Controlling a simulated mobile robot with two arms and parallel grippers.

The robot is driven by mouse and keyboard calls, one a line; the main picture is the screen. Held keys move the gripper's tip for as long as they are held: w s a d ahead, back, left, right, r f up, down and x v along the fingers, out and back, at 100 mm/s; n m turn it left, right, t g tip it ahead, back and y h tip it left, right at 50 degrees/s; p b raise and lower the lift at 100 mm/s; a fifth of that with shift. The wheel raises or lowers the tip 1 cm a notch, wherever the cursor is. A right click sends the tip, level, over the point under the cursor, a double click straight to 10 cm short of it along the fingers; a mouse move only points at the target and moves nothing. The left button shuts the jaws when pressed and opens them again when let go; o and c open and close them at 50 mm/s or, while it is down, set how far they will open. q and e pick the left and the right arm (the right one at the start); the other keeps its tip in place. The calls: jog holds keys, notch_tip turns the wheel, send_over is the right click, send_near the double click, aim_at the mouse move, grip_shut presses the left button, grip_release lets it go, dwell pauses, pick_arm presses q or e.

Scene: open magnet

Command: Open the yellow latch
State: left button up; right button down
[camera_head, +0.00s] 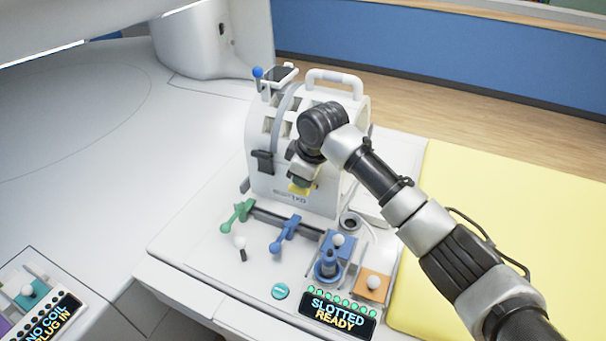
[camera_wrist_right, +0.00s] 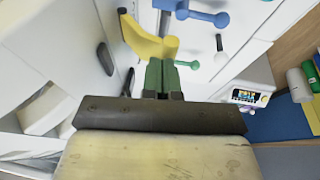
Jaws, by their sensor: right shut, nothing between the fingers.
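The yellow latch (camera_head: 299,188) is on the lower front of the white coil housing (camera_head: 265,185), mostly covered by my right arm in the head view. In the right wrist view the yellow latch (camera_wrist_right: 148,40) is a curved piece just beyond my fingers. My right gripper (camera_wrist_right: 164,64) shows there as two green-tipped fingers, shut together with nothing between them. The tips are right at the latch's near edge; I cannot tell whether they touch. In the head view my right wrist hides the fingers. My left gripper is not in view.
A green lever (camera_head: 237,214) and a blue lever (camera_head: 284,234) stick out in front of the housing. A yellow pad (camera_head: 480,200) lies right.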

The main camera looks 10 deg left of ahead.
jog(key=shift+s+f+t, duration=0.25)
jog(key=shift+t, duration=0.15)
jog(key=shift+s+a+f+n+t+h+p, duration=0.15)
jog(key=shift+s+f+t+h+p, duration=0.15)
jog(key=shift+t, duration=0.2)
jog(key=shift+s+a+f+n+t+h+p, duration=0.15)
jog(key=shift+s+f+t+h+p, duration=0.1)
jog(key=shift+s+f+t, duration=0.2)
jog(key=shift+s+a+f+t+h+p, duration=0.15)
jog(key=shift+s+f+t, duration=0.1)
jog(key=shift+f+t, duration=0.45)
jog(key=shift+s+f+t+h+p, duration=0.1)
jog(key=shift+s+f+t+p, duration=0.1)
jog(key=shift+f+t, duration=0.4)
jog(key=shift+s+a+f+t+h+p, duration=0.1)
jog(key=shift+s+f+t, duration=0.25)
jog(key=shift+f, duration=0.55)
jog(key=shift+w, duration=0.1)
jog(key=a+b+v, duration=0.1)
jog(key=v, duration=0.9)
jog(key=shift+s+d+r, duration=0.25)
jog(key=shift+s+d, duration=0.05)
jog(key=shift+d, duration=0.25)
jog(key=shift+f, duration=0.1)
